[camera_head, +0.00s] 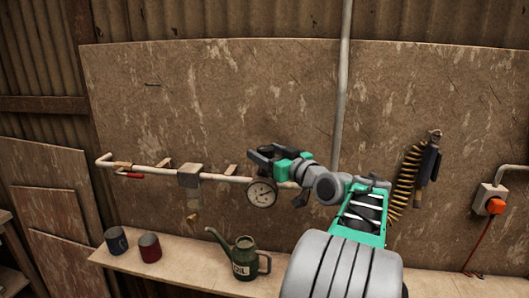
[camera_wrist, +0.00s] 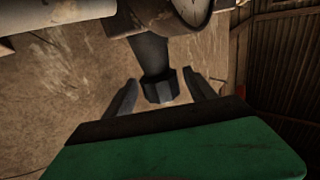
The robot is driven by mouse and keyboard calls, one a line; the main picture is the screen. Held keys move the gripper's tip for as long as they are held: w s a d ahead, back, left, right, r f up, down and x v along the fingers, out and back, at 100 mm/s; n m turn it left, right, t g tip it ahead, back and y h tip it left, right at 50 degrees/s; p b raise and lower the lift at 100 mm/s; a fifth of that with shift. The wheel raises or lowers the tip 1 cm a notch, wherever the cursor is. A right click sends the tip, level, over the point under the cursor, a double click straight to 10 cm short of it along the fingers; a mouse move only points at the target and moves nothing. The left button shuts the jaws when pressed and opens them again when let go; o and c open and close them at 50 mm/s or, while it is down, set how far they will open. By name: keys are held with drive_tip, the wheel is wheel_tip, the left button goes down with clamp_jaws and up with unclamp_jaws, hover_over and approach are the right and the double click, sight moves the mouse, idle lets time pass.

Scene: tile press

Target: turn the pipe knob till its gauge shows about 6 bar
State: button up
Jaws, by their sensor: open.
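The pipe gauge (camera_head: 262,193) is a round white dial on the wall pipe (camera_head: 218,178). Its needle is too small to read. In the wrist view part of the gauge (camera_wrist: 192,10) shows at the top edge, cut off. The dark faceted knob (camera_wrist: 159,90) sits on a short stem from the pipe. My gripper (camera_head: 260,156) is by the pipe just above the gauge in the head view and hides the knob there. In the wrist view my open gripper (camera_wrist: 163,92) has one finger on each side of the knob, with visible gaps.
A shelf (camera_head: 190,274) below holds a green oil can (camera_head: 244,260), a red mug (camera_head: 150,248) and a dark blue mug (camera_head: 116,240). A vertical pipe (camera_head: 342,90) runs up the wall.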

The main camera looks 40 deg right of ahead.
drive_tip(key=shift+c, duration=0.6)
drive_tip(key=c, duration=1.3)
drive_tip(key=shift+a+f+m+h+b, duration=0.2)
drive_tip(key=shift+m+h+b, duration=0.3)
drive_tip(key=shift+b, duration=0.4)
drive_tip(key=shift+d+r+m+h+b, duration=0.15)
drive_tip(key=shift+m+h+b, duration=0.2)
drive_tip(key=shift+h, duration=0.35)
drive_tip(key=shift+r, duration=0.1)
drive_tip(key=o, duration=1.4)
